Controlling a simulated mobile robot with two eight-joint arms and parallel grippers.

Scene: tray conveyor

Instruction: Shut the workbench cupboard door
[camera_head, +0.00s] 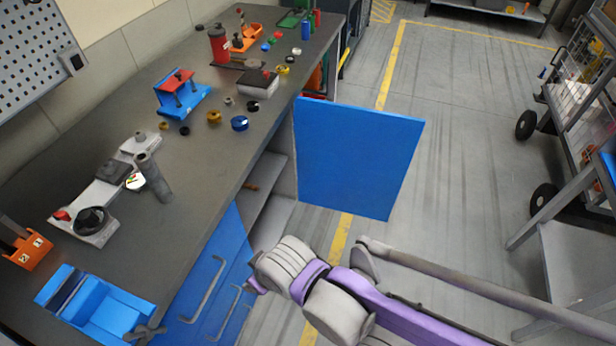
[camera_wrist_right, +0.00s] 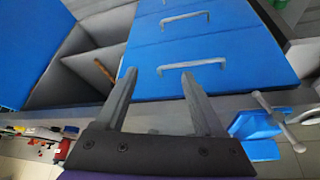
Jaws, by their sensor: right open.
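The blue cupboard door (camera_head: 358,155) stands wide open, sticking out from the front of the workbench (camera_head: 160,230). The open cupboard (camera_head: 268,205) shows grey shelves behind it, with a brown stick-like item inside. In the right wrist view the door (camera_wrist_right: 28,50) fills the left side, beside the cupboard's shelves (camera_wrist_right: 85,60). My right gripper (camera_wrist_right: 158,77) is open and empty, its fingers in front of the blue drawers (camera_wrist_right: 200,45). It is apart from the door. In the head view my right arm's wrist hides most of this gripper. My left gripper is out of view.
The bench top holds a red canister (camera_head: 219,46), a blue-and-red fixture (camera_head: 182,92), a blue vise (camera_head: 95,305) and several small parts. Drawer handles (camera_head: 205,290) stick out in front. A wheeled rack (camera_head: 575,110) stands at right. The floor beyond the door is clear.

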